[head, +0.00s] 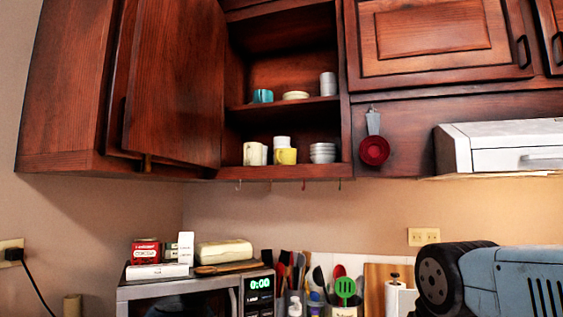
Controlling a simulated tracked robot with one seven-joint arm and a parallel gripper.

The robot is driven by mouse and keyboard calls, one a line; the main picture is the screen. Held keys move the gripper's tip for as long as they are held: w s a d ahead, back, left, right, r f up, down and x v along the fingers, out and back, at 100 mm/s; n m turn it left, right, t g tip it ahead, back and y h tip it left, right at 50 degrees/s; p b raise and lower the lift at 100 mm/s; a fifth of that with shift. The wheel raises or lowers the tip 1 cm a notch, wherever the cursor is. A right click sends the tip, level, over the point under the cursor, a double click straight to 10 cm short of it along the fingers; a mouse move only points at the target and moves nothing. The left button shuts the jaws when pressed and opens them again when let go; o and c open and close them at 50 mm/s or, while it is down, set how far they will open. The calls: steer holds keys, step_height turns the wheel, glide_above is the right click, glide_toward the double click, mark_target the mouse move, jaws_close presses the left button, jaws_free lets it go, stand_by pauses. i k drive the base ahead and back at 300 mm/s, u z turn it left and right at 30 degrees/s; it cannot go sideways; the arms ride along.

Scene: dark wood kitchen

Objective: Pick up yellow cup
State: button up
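The yellow cup (286,156) stands on the lower shelf of the open wall cabinet. A white cup (282,141) shows just above it, and I cannot tell if it is stacked on it or behind it. A cream cup (254,154) is close on its left and a stack of white bowls (322,153) on its right. Part of my arm shows at the lower right, well below and to the right of the cabinet. My gripper is not in view.
The cabinet door (174,80) stands open on the left. The upper shelf holds a teal cup (262,96), plates (296,95) and a white stack (328,84). Hooks hang under the cabinet. A microwave (259,297) with items on top and several utensils (345,288) stand below. A red scoop (374,150) hangs right.

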mark_target(283, 156)
steer(key=z, duration=1.3)
steer(key=k, duration=0.8)
steer(key=u, duration=1.25)
steer(key=i, duration=1)
steer(key=u, duration=0.05)
